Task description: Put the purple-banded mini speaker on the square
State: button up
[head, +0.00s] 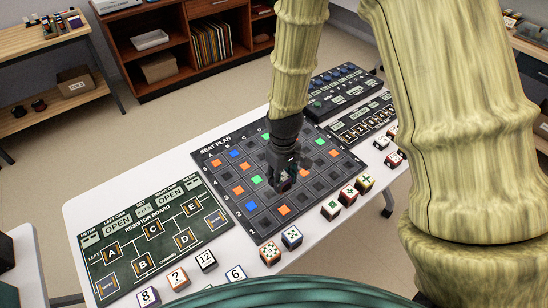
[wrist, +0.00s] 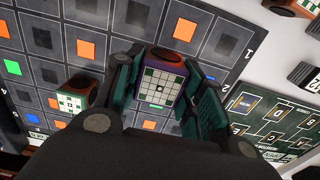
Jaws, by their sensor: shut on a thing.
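My gripper (head: 283,172) is over the middle of the dark seat plan board (head: 240,200) in the head view. In the wrist view my gripper (wrist: 163,92) is shut on the purple-banded mini speaker (wrist: 163,78). The speaker has a white face with green and dark squares, an orange-brown side and purple along its edge. In the head view it is mostly hidden by the gripper. The board has a grid of square cells, mostly dark, some coloured, such as an orange square (wrist: 86,49). I cannot tell whether the speaker touches the board.
Another speaker (wrist: 75,93) with a green-and-white face stands beside my gripper in the wrist view. Several patterned cubes (head: 330,209) line the white table's front edge. A resistor board (head: 150,235) lies left; dark panels (head: 340,90) lie at the far right.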

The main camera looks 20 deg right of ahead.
jog(key=w, duration=0.3)
jog(key=w+p, duration=0.1)
jog(key=w, duration=0.3)
jog(key=w+d+f+p, duration=0.1)
jog(key=w, duration=0.3)
jog(key=shift+f, duration=0.1)
jog(key=shift+f+p, duration=0.95)
jog(key=shift+f, duration=0.75)
jog(key=shift+f, duration=0.2)
jog(key=o, duration=0.8)
jog(key=shift+r, duration=0.25)
jog(key=shift+r+b, duration=1.5)
jog(key=shift+r, duration=4.45)
